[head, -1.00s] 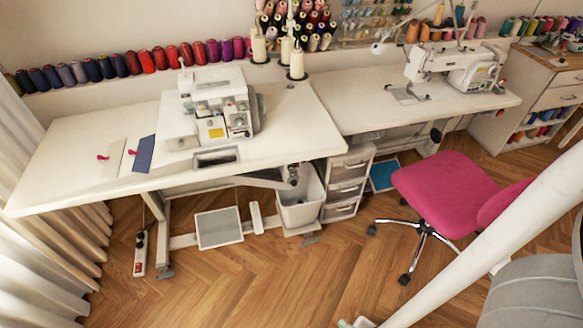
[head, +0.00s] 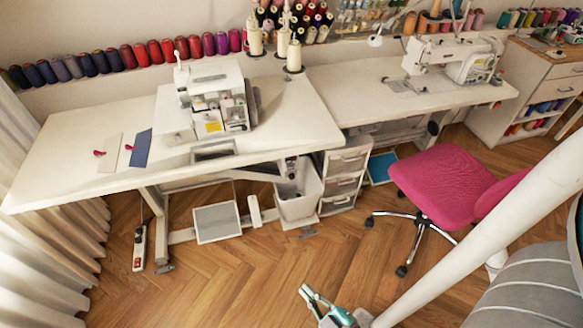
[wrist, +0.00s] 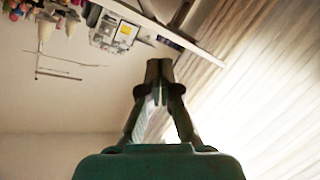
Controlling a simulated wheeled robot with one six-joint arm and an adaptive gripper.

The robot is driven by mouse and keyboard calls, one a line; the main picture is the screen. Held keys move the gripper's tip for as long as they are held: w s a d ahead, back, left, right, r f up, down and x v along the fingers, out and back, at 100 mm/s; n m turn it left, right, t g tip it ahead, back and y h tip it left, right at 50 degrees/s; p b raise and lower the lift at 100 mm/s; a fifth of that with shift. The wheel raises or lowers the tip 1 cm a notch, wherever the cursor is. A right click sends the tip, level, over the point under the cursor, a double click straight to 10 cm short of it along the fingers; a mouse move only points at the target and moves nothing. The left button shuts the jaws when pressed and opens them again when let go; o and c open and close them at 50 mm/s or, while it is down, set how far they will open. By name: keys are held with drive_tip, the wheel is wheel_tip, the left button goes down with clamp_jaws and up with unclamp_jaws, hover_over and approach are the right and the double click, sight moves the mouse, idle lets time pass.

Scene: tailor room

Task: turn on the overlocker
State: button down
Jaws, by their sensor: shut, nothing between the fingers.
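The overlocker (head: 212,98) is a white machine with a yellow label, standing on the left white table (head: 85,150). It also shows in the wrist view at the top (wrist: 115,33), where the room appears upside down. Its power switch cannot be made out. My gripper (head: 306,291) is low in the head view, in front of the table and well apart from the overlocker. In the wrist view my gripper (wrist: 158,68) is shut and empty, its fingertips together.
A pink chair (head: 445,185) stands to the right, before a second table with another sewing machine (head: 455,60). A white bin (head: 298,195), drawers (head: 345,175) and a pedal (head: 215,222) are under the tables. The wooden floor (head: 240,275) in front is clear.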

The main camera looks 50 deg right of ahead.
sight(290, 163)
drive_tip(key=w+d+f+n+h, duration=0.2)
drive_tip(key=w+d+n+h, duration=0.1)
drive_tip(key=w+d, duration=0.8)
drive_tip(key=w+d+f+n+g+h, duration=0.1)
drive_tip(key=w+d+f+n+h, duration=0.2)
drive_tip(key=w+d, duration=0.8)
drive_tip(key=d+n, duration=0.1)
drive_tip(key=d, duration=0.3)
drive_tip(key=shift+w+f, duration=0.3)
drive_tip(key=shift+w, duration=0.05)
drive_tip(key=x, duration=1.4)
drive_tip(key=shift+s+d+f, duration=0.1)
drive_tip(key=shift+f, duration=0.1)
drive_tip(key=shift+w+d+f, duration=0.1)
drive_tip(key=shift+w, duration=0.1)
drive_tip(key=shift+s, duration=0.1)
